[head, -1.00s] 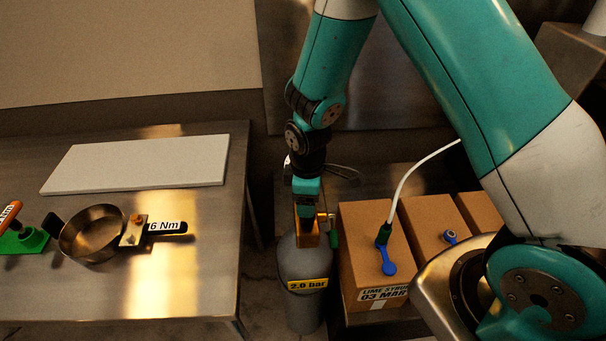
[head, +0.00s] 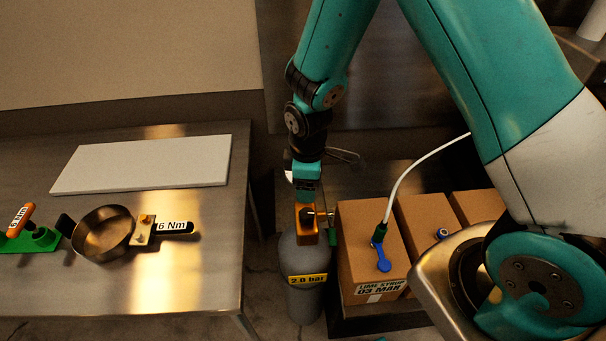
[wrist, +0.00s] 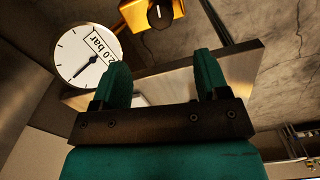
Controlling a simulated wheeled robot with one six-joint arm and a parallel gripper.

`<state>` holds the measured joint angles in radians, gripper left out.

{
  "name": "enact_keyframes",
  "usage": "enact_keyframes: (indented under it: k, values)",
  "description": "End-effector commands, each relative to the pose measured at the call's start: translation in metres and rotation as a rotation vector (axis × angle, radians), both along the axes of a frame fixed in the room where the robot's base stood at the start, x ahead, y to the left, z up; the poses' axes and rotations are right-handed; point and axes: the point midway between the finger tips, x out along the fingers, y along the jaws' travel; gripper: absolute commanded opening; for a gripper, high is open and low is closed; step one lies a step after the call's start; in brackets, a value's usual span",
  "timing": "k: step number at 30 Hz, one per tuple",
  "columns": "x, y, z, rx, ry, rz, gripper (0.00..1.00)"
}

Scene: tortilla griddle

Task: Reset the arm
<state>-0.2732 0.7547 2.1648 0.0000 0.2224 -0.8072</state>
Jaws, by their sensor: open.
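My arm reaches down from the top of the head view, with my gripper (head: 307,194) just above the orange valve block (head: 307,224) on the grey gas cylinder (head: 304,262). In the wrist view my gripper (wrist: 162,82) is open, its two green fingers apart with nothing between them. The orange block (wrist: 152,14) with a dark knob lies beyond the fingertips there, apart from them. A white pressure gauge (wrist: 84,56) marked 2.0 bar is close by the left finger.
Cardboard boxes (head: 368,232) stand right of the cylinder; a white hose (head: 408,180) runs to a blue-tagged fitting. The metal table (head: 200,265) at left holds a white slab (head: 145,165), a round pan (head: 103,232) and an orange-handled green tool (head: 22,215).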

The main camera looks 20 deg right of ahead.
Motion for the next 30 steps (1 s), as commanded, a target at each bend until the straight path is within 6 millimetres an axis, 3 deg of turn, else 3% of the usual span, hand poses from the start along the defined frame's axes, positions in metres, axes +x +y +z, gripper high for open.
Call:
enact_keyframes:
  k: [8,11,14,17,22,30]
  values:
    - [0.000,0.000,0.001,0.003,-0.001,-0.003,0.68]
    - [-0.002,0.005,0.011,0.024,-0.007,-0.032,0.68]
    - [-0.010,0.015,0.035,0.076,-0.011,-0.097,0.68]
    - [-0.029,0.026,0.068,0.145,-0.006,-0.184,0.68]
    - [-0.081,0.040,0.118,0.255,0.022,-0.316,0.68]
    - [-0.165,0.045,0.155,0.345,0.069,-0.432,0.68]
